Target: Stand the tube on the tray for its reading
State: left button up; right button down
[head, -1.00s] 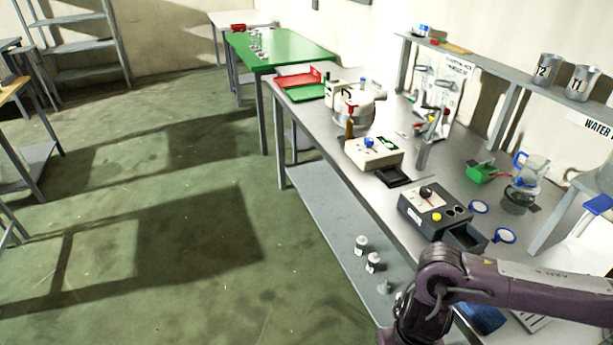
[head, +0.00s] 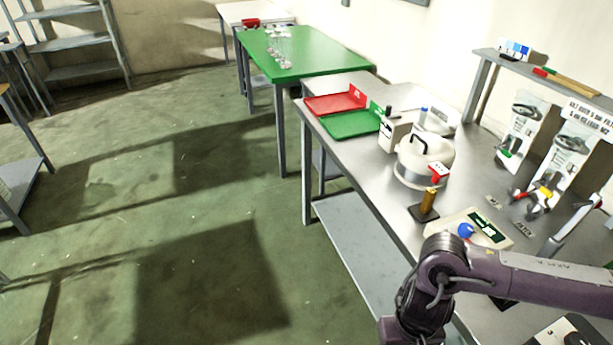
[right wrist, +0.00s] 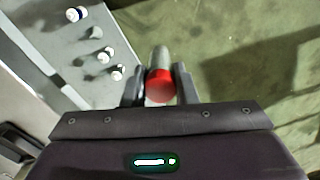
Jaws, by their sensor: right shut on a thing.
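In the right wrist view my right gripper (right wrist: 159,76) is shut on a tube (right wrist: 161,88) with a red end facing the camera. Its greyish far part is mostly hidden behind that end. The tube is held out over the floor, beside the bench's lower shelf. In the head view only my right arm shows, and its gripper is out of the picture. A red tray (head: 333,104) and a green tray (head: 351,124) lie side by side on the bench's far end. I cannot tell which tray the task names. My left gripper is not in view.
A round white lidded device (head: 424,160) and a small stand with an amber piece (head: 427,204) are on the bench (head: 381,172) near the trays. A pale instrument (head: 484,227) is beside my arm. A green table (head: 305,55) stands beyond.

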aim_at(335, 105)
jog(key=i+j, duration=0.2)
jog(key=i, duration=0.25)
jog(key=i+j, duration=0.2)
jog(key=i, duration=0.3)
jog(key=i+j, duration=0.25)
jog(key=i, duration=0.2)
jog(key=i+j, duration=0.2)
jog(key=i, duration=0.3)
